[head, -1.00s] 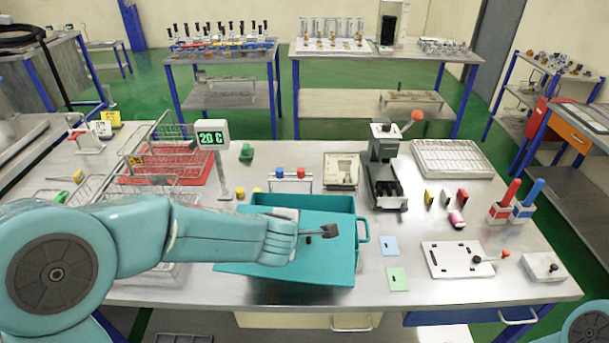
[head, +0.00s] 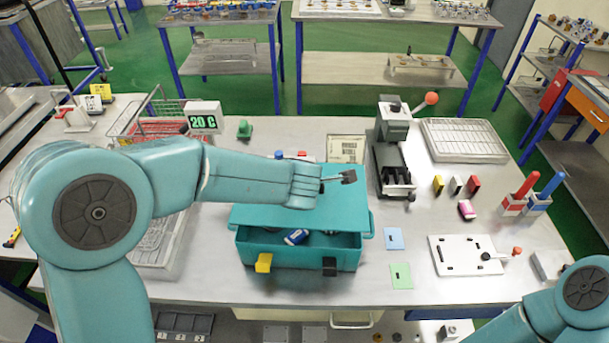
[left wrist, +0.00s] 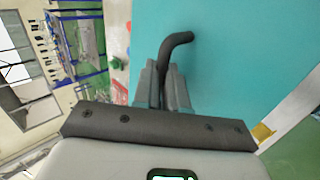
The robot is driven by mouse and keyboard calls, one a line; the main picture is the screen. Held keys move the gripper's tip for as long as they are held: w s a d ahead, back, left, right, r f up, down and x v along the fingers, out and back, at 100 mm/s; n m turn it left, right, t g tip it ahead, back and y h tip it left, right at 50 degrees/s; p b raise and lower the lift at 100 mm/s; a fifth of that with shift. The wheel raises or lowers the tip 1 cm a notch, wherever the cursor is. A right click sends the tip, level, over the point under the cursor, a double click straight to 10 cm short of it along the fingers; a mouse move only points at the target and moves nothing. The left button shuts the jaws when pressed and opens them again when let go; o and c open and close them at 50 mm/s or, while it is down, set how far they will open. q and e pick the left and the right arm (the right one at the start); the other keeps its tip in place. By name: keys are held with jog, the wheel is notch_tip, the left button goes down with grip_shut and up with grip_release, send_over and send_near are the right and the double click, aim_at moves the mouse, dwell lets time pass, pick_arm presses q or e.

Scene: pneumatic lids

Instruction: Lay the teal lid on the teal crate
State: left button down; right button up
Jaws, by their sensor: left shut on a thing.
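The teal crate (head: 300,258) stands near the front edge of the bench in the head view, with its front opening visible. The teal lid (head: 255,216) is a flat panel over its rear part; it looks nearly level, and I cannot tell whether it touches the crate's rim. My left gripper (head: 335,179) is over the lid. In the left wrist view, its jaws (left wrist: 165,78) are shut on the lid's dark bent handle (left wrist: 177,42), with the teal lid surface (left wrist: 240,50) behind. My arm hides part of the lid. My right gripper is out of view.
A blue-and-white item (head: 296,237) lies inside the crate. A grey press (head: 393,155) stands behind right. Blue (head: 394,238) and green (head: 401,276) cards lie right of the crate.

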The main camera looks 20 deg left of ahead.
pick_arm(q)
jog(key=shift+s+a, duration=0.25)
jog(key=shift+a, duration=0.05)
jog(key=shift+d+f+b, duration=0.25)
jog(key=shift+f+b, duration=0.15)
jog(key=shift+f, duration=0.1)
notch_tip(320, 180, down, 5)
jog(key=b, duration=0.3)
jog(key=shift+b, duration=0.4)
jog(key=shift+a+f, duration=0.15)
jog(key=shift+a, duration=0.05)
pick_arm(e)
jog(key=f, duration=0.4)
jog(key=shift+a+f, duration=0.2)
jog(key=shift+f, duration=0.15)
pick_arm(q)
jog(key=shift+d, duration=0.15)
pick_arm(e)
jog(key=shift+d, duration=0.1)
pick_arm(q)
jog(key=shift+p, duration=0.3)
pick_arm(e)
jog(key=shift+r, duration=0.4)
pick_arm(q)
jog(key=shift+f, duration=0.3)
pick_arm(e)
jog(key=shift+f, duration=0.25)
